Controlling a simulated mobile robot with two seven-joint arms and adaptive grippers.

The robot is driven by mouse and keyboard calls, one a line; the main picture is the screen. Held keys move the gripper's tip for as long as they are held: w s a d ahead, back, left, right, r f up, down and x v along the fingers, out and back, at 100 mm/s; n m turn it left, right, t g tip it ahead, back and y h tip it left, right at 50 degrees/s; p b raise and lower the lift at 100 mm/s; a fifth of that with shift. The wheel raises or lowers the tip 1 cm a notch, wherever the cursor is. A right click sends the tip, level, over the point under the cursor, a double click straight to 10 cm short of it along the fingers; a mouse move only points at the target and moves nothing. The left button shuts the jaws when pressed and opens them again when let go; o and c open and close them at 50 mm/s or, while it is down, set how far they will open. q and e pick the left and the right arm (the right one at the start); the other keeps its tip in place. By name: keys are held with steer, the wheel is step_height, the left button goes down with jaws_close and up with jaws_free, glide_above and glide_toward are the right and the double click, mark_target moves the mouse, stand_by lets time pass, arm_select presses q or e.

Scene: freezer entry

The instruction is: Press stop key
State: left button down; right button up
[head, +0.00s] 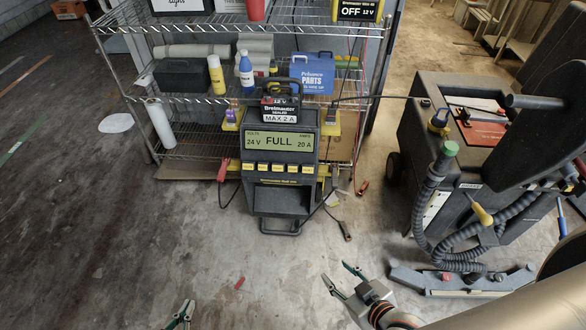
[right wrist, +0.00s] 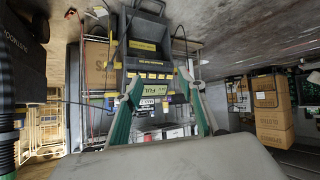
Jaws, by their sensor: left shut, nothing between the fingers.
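A dark battery charger (head: 280,190) stands on the floor before the wire shelf. Its green display (head: 279,141) reads 24 V, FULL, 20 A. A row of several small yellow keys (head: 278,168) runs below the display; their labels are too small to read, so I cannot tell which is stop. The charger also shows in the right wrist view (right wrist: 148,55), upside down. My left gripper (head: 182,314) is shut and empty at the bottom edge, well apart from the charger. My right gripper (head: 341,277) is open and empty, below and right of the charger, touching nothing.
A floor machine with hoses (head: 440,180) stands at right. The wire shelf (head: 130,95) holds bottles and boxes.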

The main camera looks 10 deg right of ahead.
stand_by(0.4)
jaws_close()
stand_by(0.8)
stand_by(0.4)
